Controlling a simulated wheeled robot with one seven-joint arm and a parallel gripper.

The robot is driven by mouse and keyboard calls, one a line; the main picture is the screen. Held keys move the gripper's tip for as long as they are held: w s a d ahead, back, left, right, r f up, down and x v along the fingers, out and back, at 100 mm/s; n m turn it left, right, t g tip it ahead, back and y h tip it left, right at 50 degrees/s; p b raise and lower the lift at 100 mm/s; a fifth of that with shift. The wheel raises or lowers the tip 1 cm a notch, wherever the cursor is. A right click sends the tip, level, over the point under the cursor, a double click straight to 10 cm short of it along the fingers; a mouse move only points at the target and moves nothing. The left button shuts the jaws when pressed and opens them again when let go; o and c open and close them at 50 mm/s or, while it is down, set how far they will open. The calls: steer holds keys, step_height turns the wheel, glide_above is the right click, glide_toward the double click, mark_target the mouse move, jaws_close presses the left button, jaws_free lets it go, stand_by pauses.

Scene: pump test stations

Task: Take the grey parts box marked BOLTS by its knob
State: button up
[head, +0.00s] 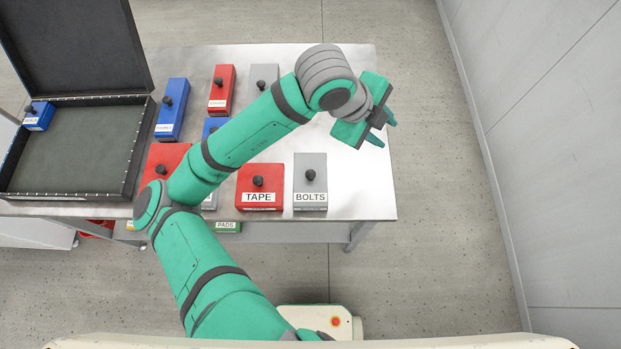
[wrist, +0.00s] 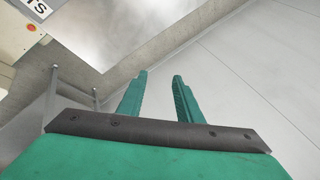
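The grey parts box marked BOLTS (head: 310,172) stands at the front right of the metal table, with its label facing me. A black knob (head: 310,175) sits on its top. In the wrist view only a corner of a white label ending in "TS" (wrist: 38,8) shows at the top left edge. My gripper (head: 386,131) is above and to the right of the box, over the table's right edge. Its fingers also show in the wrist view (wrist: 161,76), apart, with nothing between them. The gripper is open and empty.
The red TAPE box (head: 259,201) stands just left of the BOLTS box. Other red, blue and grey boxes stand farther left and back, partly behind my arm. An open black case (head: 70,197) holds a small blue box (head: 38,122). The table (head: 360,190) is bare to the right.

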steer(key=s+a+f+m+g+y, duration=0.1)
steer(key=s+a+f+y, duration=0.15)
steer(key=a, duration=0.55)
steer(key=s+a+f+g+y, duration=0.1)
steer(key=a+y, duration=0.3)
steer(key=a, duration=0.4)
glide_above(310, 173)
steer(key=f, duration=0.4)
steer(key=shift+s+a+f, duration=0.2)
steer(key=shift+a+f, duration=0.2)
steer(key=f, duration=0.5)
steer(key=shift+w+d+f, duration=0.3)
steer(key=shift+d, duration=0.05)
steer(key=shift+s, duration=0.2)
steer(key=shift+c, duration=0.3)
jaws_close()
